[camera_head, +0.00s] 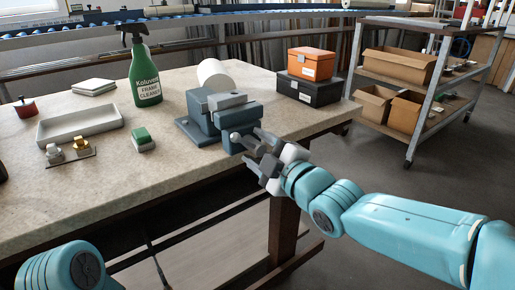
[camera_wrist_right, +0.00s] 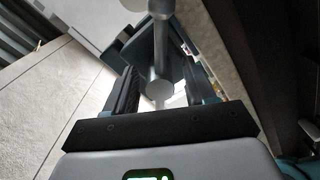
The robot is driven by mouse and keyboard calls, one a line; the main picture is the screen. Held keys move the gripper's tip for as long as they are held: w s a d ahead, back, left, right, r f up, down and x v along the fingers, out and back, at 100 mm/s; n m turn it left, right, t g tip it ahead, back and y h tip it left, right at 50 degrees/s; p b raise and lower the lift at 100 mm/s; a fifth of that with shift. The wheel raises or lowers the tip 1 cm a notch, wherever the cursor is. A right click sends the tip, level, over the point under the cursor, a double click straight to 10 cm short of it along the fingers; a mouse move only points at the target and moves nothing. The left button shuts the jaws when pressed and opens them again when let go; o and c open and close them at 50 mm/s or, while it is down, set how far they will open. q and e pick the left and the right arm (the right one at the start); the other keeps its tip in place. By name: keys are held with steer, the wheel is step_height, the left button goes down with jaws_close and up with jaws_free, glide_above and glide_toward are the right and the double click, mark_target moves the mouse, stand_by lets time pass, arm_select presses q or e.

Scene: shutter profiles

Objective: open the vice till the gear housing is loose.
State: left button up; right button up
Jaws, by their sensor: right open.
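The blue-grey vice (camera_head: 198,126) stands near the front edge of the bench. A lighter grey block, apparently the gear housing (camera_head: 228,101), sits at the top of its jaws. The vice's handle (camera_head: 235,137) is on the side facing my right arm. My right gripper (camera_head: 257,142) is open beside the handle. In the right wrist view the handle bar (camera_wrist_right: 161,50), with a round knob at each end, lies between the open fingers (camera_wrist_right: 160,92), and I see no clear contact. My left gripper is out of view; only a left arm link shows.
On the bench are a green spray bottle (camera_head: 145,75), a grey tray (camera_head: 80,124), a green-topped block (camera_head: 142,139), a white roll (camera_head: 215,73), and an orange case (camera_head: 312,63) on a black case (camera_head: 309,90). A trolley with cardboard boxes (camera_head: 398,66) stands behind right.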

steer(key=shift+w+a, duration=0.2)
jaws_close()
